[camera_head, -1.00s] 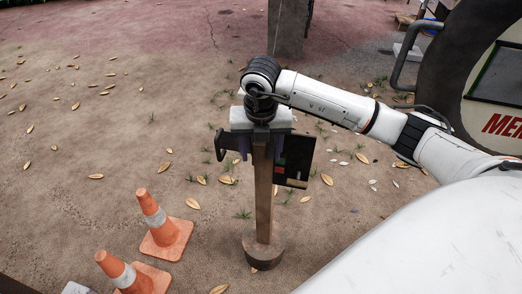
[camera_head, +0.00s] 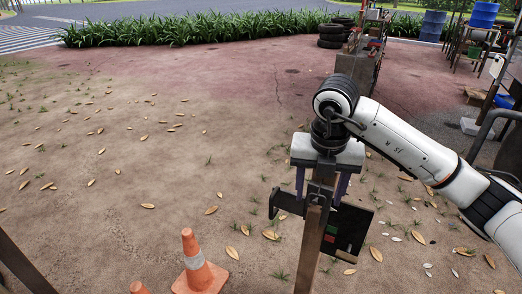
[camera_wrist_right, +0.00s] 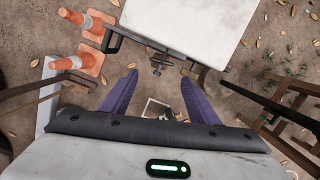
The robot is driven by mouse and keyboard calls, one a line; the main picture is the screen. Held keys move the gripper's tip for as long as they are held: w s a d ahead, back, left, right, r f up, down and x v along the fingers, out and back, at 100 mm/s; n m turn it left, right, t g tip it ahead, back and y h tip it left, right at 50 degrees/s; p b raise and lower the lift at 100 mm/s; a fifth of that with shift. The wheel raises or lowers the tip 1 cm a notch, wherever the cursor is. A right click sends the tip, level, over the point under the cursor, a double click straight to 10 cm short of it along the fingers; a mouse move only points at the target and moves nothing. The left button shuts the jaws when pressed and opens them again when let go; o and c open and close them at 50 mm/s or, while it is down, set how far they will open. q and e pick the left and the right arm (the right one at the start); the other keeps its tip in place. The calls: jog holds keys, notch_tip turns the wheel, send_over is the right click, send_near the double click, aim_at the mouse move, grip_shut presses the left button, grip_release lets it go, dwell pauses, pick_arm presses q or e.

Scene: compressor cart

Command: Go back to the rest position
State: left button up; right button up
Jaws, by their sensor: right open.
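My right gripper (camera_head: 320,190) is open, its two purple fingers pointing down and apart. In the head view it overlaps the upper part of a brown post (camera_head: 312,250), beside a dark panel (camera_head: 346,232) with small red and green marks. I cannot tell from this whether it touches either. In the right wrist view the open fingers (camera_wrist_right: 158,98) have nothing between their tips, and a small white frame-like thing (camera_wrist_right: 157,108) shows beyond them. My left gripper is not in view.
Orange cones (camera_head: 199,268) stand at the lower left; they also show in the right wrist view (camera_wrist_right: 84,22). A large white surface (camera_wrist_right: 190,28) lies ahead in that view. Stacked tires (camera_head: 332,36) and blue barrels (camera_head: 483,15) are far back. Leaf-strewn ground at left is mostly open.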

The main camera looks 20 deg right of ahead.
jog(key=s+a+f+n+g+y, duration=0.1)
jog(key=s+a+f+y, duration=0.2)
jog(key=a, duration=0.5)
jog(key=s+a+n+g+y, duration=0.15)
jog(key=a+y, duration=0.25)
jog(key=a, duration=0.4)
jog(key=s+a+f+n+g+y, duration=0.15)
jog(key=s+a+y, duration=0.25)
jog(key=a, duration=0.4)
jog(key=w+a+r+m+t+y, duration=0.1)
jog(key=a+r+m+t+y, duration=0.6)
jog(key=y, duration=0.3)
jog(key=w+d+f+m+t+h, duration=0.2)
jog(key=d+f+m+t+h, duration=0.45)
jog(key=m, duration=0.35)
jog(key=w+d+f+m+t+h, duration=0.3)
jog(key=d+f+m+t+h, duration=0.3)
jog(key=m, duration=0.3)
jog(key=s+d+f+m+g+h, duration=0.2)
jog(key=s+f+g, duration=0.2)
jog(key=s+f, duration=0.4)
jog(key=s+d+f+m+g+h, duration=0.1)
jog(key=s+f+m+g+h, duration=0.1)
jog(key=s+f, duration=0.6)
notch_tip(320, 180, down, 4)
jog(key=m+g, duration=0.1)
jog(key=g, duration=0.1)
jog(key=shift+d+f+g+h, duration=0.25)
jog(key=shift+d+g+h, duration=0.1)
jog(key=shift+d, duration=0.05)
